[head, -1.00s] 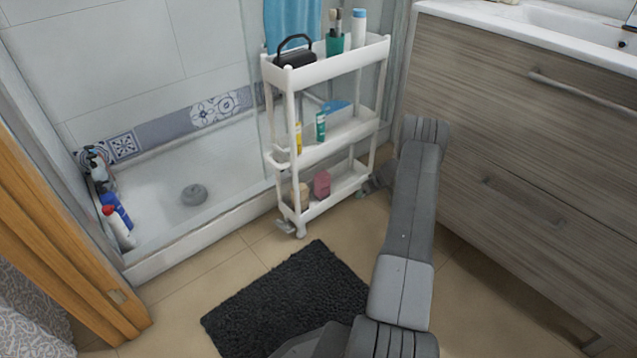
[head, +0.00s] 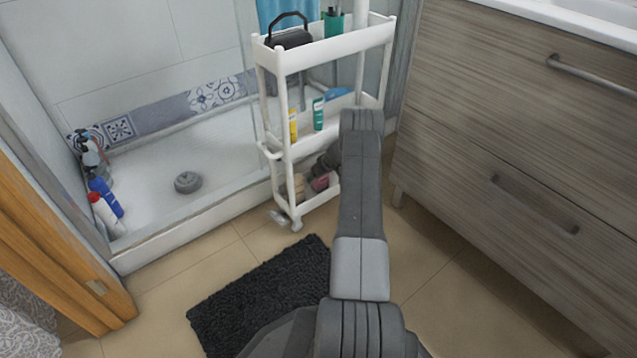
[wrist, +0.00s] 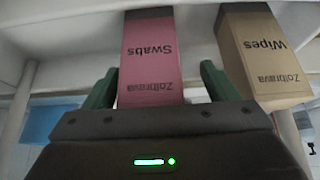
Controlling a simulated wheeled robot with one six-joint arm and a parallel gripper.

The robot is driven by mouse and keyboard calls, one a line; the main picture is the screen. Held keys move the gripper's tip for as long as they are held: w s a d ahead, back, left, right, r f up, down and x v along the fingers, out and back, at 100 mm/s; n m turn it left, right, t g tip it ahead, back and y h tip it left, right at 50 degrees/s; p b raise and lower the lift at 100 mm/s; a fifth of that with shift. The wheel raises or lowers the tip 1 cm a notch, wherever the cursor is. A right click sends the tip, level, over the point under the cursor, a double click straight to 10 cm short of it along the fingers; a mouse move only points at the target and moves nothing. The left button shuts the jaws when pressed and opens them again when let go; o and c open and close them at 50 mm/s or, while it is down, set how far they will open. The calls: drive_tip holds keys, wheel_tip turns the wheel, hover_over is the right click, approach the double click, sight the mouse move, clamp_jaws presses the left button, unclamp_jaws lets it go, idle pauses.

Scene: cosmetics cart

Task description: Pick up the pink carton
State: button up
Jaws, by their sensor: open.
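The pink carton (wrist: 152,62), printed "Swabs", appears upside down in the wrist view, between the two green fingers of my gripper (wrist: 158,76). The fingers are open, one on each side of it, with a gap visible at the right finger. In the head view the pink carton (head: 321,183) is on the cart's bottom shelf, partly hidden by my gripper (head: 326,166) and arm.
A tan carton (wrist: 262,55), printed "Wipes", stands close beside the pink one, just past the right finger in the wrist view. The white cart (head: 325,48) has shelves above and posts around. A wooden cabinet (head: 500,150) stands to the right.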

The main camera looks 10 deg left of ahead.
drive_tip(key=shift+a+f, duration=0.1)
drive_tip(key=shift+f, duration=0.45)
drive_tip(key=shift+w, duration=0.45)
drive_tip(key=shift+c, duration=1.1)
drive_tip(key=shift+w, duration=0.1)
drive_tip(key=c, duration=1.1)
drive_tip(key=shift+r, duration=0.15)
drive_tip(key=shift+s+r+p, duration=0.2)
drive_tip(key=shift+p, duration=0.3)
drive_tip(key=shift+s, duration=0.1)
